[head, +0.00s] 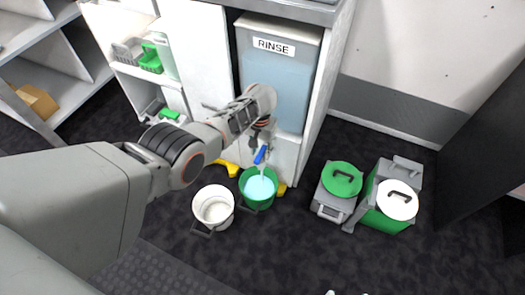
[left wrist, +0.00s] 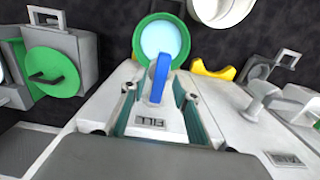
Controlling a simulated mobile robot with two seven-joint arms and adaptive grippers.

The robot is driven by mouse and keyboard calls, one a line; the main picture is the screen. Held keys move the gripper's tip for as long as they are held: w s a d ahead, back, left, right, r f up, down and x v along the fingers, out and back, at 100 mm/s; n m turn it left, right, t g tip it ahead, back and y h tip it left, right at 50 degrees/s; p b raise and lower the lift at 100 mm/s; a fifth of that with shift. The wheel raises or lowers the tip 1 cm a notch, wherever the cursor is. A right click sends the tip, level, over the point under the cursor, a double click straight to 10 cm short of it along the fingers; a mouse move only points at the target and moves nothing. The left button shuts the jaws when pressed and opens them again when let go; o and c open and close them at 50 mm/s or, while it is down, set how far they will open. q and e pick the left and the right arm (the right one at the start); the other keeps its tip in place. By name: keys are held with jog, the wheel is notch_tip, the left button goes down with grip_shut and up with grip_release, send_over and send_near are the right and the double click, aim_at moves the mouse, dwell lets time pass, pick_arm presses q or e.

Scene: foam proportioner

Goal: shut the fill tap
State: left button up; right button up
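The fill tap has a blue lever (head: 260,155) at the front of the cabinet, below the RINSE tank. In the left wrist view the blue lever (left wrist: 161,72) points away towards the bucket, above an upside-down FILL label (left wrist: 151,122). A green bucket (head: 258,190) holding pale blue liquid stands under the tap. A pale streak shows between tap and liquid. My left gripper (head: 259,138) is at the tap. Its two fingers (left wrist: 160,98) are apart, one on each side of the tap; contact cannot be told.
A white bucket (head: 213,207) stands left of the green one. A grey box with a green lid (head: 342,180) and a green bin with a white lid (head: 397,199) stand right. A second tap (left wrist: 264,98) is beside the fill tap. Yellow pieces (head: 227,168) lie near the buckets.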

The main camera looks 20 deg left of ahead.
pick_arm(q)
jog(key=shift+f, duration=0.3)
jog(key=shift+w+r, duration=0.1)
jog(key=shift+r, duration=0.05)
grip_shut()
